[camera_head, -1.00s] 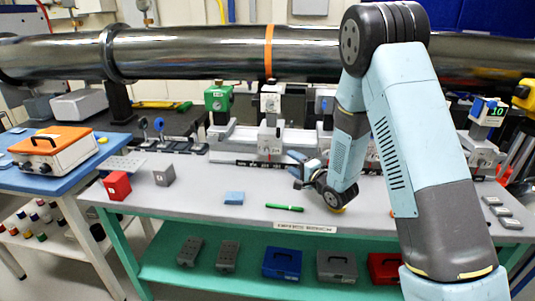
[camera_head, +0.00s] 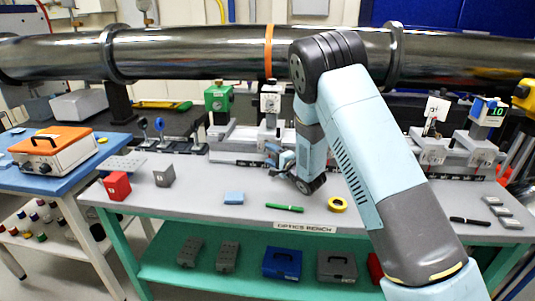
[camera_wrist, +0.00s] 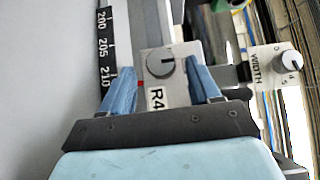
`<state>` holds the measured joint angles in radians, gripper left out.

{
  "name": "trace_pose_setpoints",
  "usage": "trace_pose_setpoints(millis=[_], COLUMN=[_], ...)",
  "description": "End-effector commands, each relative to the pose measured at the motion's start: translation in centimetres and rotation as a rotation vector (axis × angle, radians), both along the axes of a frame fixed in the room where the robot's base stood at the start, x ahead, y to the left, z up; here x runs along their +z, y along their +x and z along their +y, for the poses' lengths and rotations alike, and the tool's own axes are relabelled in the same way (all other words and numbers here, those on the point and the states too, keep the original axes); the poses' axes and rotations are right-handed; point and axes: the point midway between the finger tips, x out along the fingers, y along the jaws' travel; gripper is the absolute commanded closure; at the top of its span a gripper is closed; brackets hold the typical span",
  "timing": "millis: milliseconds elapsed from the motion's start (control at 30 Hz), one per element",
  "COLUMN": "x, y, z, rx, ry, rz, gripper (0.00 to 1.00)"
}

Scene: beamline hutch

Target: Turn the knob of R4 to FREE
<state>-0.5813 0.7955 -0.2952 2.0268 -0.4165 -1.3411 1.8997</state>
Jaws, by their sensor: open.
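The R4 plate (camera_wrist: 155,97) is in the middle of the wrist view, its lettering turned sideways. My gripper (camera_wrist: 161,68) is open, with one blue finger on each side of the knob. The fingers look apart from the knob; depth is hard to judge. In the head view my gripper (camera_head: 276,158) is at the front of the rail, by the foot of a white-topped post (camera_head: 271,100). The R4 label cannot be read there.
A second knob marked WIDTH (camera_wrist: 287,62) is right of R4 in the wrist view. A large pipe (camera_head: 200,52) crosses above the rail.

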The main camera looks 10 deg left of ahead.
Motion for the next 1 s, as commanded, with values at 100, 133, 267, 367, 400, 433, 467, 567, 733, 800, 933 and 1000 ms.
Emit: trace_pose_setpoints(millis=[100, 133, 267, 367, 400, 433, 467, 567, 733, 800, 933, 1000], x=[0.0, 0.0, 0.0, 0.0, 0.0, 0.0, 0.0, 0.0, 0.0, 0.0, 0.0, 0.0], y=[0.9, 1.1, 1.6, 1.7, 1.7, 1.7, 1.7, 1.7, 1.7, 1.7, 1.7, 1.7], z=[0.9, 1.1, 1.5, 1.6, 1.6, 1.6, 1.6, 1.6, 1.6, 1.6, 1.6, 1.6], rx=[0.001, 0.001, 0.0, -0.001, -0.001, -0.001, -0.001, -0.001, -0.001, -0.001, -0.001, -0.001], ry=[-0.001, -0.001, -0.001, -0.001, -0.001, -0.001, -0.001, -0.001, -0.001, -0.001, 0.0, -0.001], rz=[-0.001, -0.001, -0.001, 0.0, -0.001, -0.001, -0.001, -0.001, -0.001, -0.001, 0.0, 0.001], gripper=[0.38, 0.38, 0.38, 0.38, 0.38, 0.38, 0.38, 0.38, 0.53, 0.6, 0.73, 0.79])
